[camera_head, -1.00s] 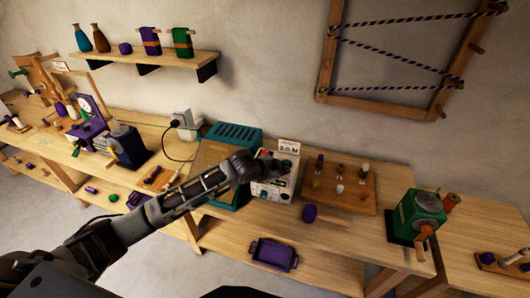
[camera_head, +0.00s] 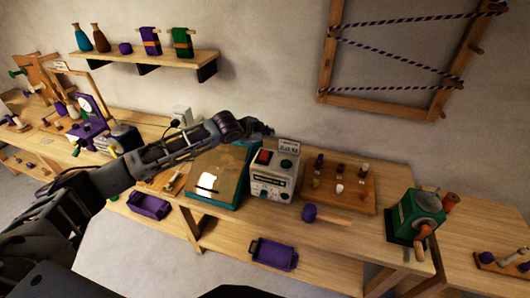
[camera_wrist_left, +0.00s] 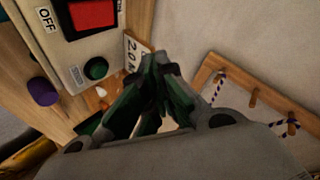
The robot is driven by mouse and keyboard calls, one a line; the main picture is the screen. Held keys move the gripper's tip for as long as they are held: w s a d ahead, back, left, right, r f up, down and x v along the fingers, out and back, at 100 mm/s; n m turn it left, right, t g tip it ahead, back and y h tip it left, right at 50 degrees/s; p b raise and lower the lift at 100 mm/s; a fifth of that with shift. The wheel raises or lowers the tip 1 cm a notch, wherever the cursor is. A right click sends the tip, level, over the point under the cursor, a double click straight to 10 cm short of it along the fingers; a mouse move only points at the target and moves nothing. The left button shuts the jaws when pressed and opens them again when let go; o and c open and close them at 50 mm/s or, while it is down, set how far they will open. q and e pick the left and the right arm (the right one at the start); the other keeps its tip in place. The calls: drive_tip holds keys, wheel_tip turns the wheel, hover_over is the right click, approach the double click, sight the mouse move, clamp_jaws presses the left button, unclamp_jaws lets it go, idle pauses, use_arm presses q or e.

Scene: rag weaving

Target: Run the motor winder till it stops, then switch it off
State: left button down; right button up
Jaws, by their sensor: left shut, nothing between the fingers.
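A pale control box (camera_head: 271,187) stands on the bench with a red switch (camera_head: 264,156) and a round green button (camera_head: 286,163). A small sign reading about 2.0 M stands behind it. A teal-framed machine (camera_head: 236,193) with a flat, shiny front panel adjoins its left side; my arm hides its top. My left gripper (camera_head: 268,130) is shut and empty, above and behind the box, apart from it. In the left wrist view, the closed fingertips (camera_wrist_left: 158,62) are beside the sign (camera_wrist_left: 134,50), with the red switch (camera_wrist_left: 92,14), OFF label and green button to their left.
A wooden board (camera_head: 345,193) with several small pegs lies right of the box, with a purple-headed tool (camera_head: 309,213) in front. A green cranked device (camera_head: 413,218) stands farther right. A wooden frame with cord (camera_head: 390,108) hangs on the wall. A shelf (camera_head: 140,60) is at upper left.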

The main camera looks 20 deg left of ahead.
use_arm(q)
drive_tip(key=shift+w+a+r, duration=0.2)
drive_tip(key=shift+a+r, duration=0.1)
drive_tip(key=shift+f, duration=0.15)
use_arm(e)
drive_tip(key=shift+a, duration=0.25)
use_arm(q)
drive_tip(key=b, duration=0.4)
hover_over(266, 154)
drive_tip(key=s, duration=0.1)
drive_tip(key=shift+f, duration=2.1)
drive_tip(key=shift+w+f+b, duration=0.15)
drive_tip(key=shift+f+b, duration=0.7)
drive_tip(key=shift+w+f, duration=0.15)
drive_tip(key=shift+f, duration=0.55)
drive_tip(key=shift+w+f, duration=0.15)
drive_tip(key=shift+f, duration=0.4)
use_arm(e)
wheel_tip(266, 154, down, 6)
